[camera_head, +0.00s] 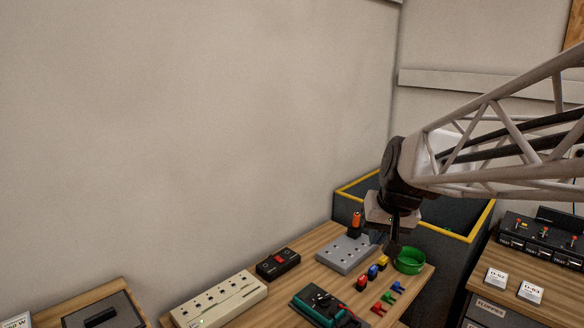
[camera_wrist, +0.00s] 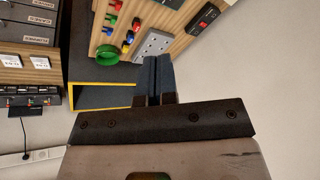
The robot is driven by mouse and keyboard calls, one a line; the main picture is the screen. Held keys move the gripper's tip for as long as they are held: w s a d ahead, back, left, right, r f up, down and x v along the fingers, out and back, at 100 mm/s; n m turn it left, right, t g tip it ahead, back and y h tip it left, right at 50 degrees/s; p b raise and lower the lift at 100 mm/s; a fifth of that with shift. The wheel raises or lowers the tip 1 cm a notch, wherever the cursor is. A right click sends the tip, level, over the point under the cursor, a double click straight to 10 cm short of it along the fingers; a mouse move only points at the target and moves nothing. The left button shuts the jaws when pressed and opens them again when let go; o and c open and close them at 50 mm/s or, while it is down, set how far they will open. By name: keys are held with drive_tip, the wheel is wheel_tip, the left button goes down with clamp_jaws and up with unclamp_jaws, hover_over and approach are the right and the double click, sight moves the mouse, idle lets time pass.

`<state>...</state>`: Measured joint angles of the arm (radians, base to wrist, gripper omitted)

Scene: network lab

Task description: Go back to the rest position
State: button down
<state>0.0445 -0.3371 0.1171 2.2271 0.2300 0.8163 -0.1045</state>
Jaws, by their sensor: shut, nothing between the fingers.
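My gripper (camera_head: 392,246) hangs at the end of my arm over the right end of the wooden workbench (camera_head: 322,242) in the head view. Its fingers are shut with nothing between them; in the wrist view the two dark fingers (camera_wrist: 153,80) lie together. It appears just left of a green bowl (camera_head: 410,261) and near a grey block with holes (camera_head: 346,254), but I cannot tell its exact height above them. The green bowl also shows in the wrist view (camera_wrist: 107,55).
Small red, blue and yellow pieces (camera_head: 373,272) lie near the bowl. A cream power strip (camera_head: 219,299), a black switch box (camera_head: 278,263) and a green-black device (camera_head: 325,306) share the bench. A dark bin with yellow rim (camera_head: 455,234) stands behind. A cabinet (camera_head: 500,311) is right.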

drive_tip(key=s+f+h, duration=0.1)
drive_tip(key=s+f, duration=0.2)
drive_tip(key=s, duration=0.7)
drive_tip(key=s+d+f+g+h, duration=0.1)
drive_tip(key=s+f, duration=0.2)
drive_tip(key=s, duration=0.8)
drive_tip(key=shift+n, duration=0.3)
